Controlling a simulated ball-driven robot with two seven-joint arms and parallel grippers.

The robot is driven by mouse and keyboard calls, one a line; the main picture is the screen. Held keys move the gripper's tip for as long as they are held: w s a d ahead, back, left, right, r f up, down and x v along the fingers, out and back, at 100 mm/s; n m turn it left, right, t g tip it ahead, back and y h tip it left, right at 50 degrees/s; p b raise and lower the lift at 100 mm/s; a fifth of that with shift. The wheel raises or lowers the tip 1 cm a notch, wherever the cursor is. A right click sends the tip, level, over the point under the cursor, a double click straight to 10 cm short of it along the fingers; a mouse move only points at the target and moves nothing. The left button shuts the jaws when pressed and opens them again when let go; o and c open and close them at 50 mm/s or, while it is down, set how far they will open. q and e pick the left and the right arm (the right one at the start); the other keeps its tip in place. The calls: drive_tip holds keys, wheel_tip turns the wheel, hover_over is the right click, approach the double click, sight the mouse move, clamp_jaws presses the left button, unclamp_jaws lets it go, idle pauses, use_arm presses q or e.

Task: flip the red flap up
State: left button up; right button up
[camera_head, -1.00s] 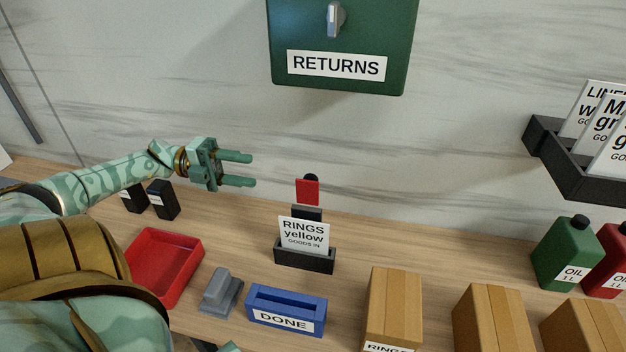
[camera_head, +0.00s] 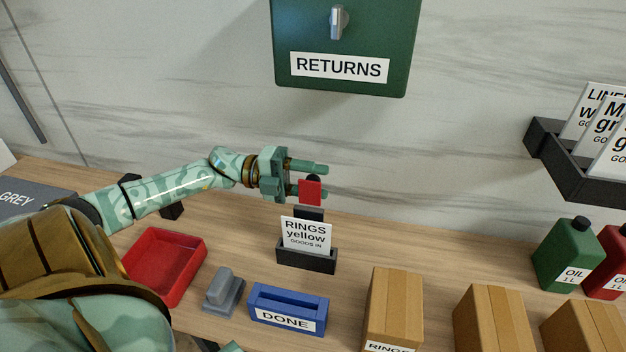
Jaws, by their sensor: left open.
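The red flap (camera_head: 310,191) is a small red plate standing above a dark post, behind the black card holder (camera_head: 306,260) with the white "RINGS yellow" card (camera_head: 305,235). A round black knob shows at the flap's top edge. My left gripper (camera_head: 325,182) is open, its two green fingers pointing right at the height of the flap. The flap covers part of the lower finger in the picture. I cannot tell whether they touch.
A green RETURNS box (camera_head: 340,40) hangs on the wall above. A red tray (camera_head: 165,265), a grey block (camera_head: 224,292) and a blue DONE holder (camera_head: 288,310) stand in front. Cardboard boxes (camera_head: 393,305) and oil cans (camera_head: 567,255) are at right.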

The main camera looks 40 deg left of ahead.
use_arm(q)
drive_tip(key=c, duration=0.9)
drive_tip(key=shift+w+a+f+n, duration=0.1)
drive_tip(key=shift+w+n, duration=0.05)
drive_tip(key=shift+n, duration=0.45)
drive_tip(key=shift+c, duration=0.2)
drive_tip(key=shift+w+a+f+n, duration=0.1)
drive_tip(key=shift+w+f+n, duration=0.1)
drive_tip(key=shift+n, duration=0.35)
drive_tip(key=shift+w+a+f+n, duration=0.1)
drive_tip(key=shift+f+n, duration=0.1)
drive_tip(key=shift+n, duration=0.35)
drive_tip(key=o, duration=0.9)
drive_tip(key=shift+o, duration=0.2)
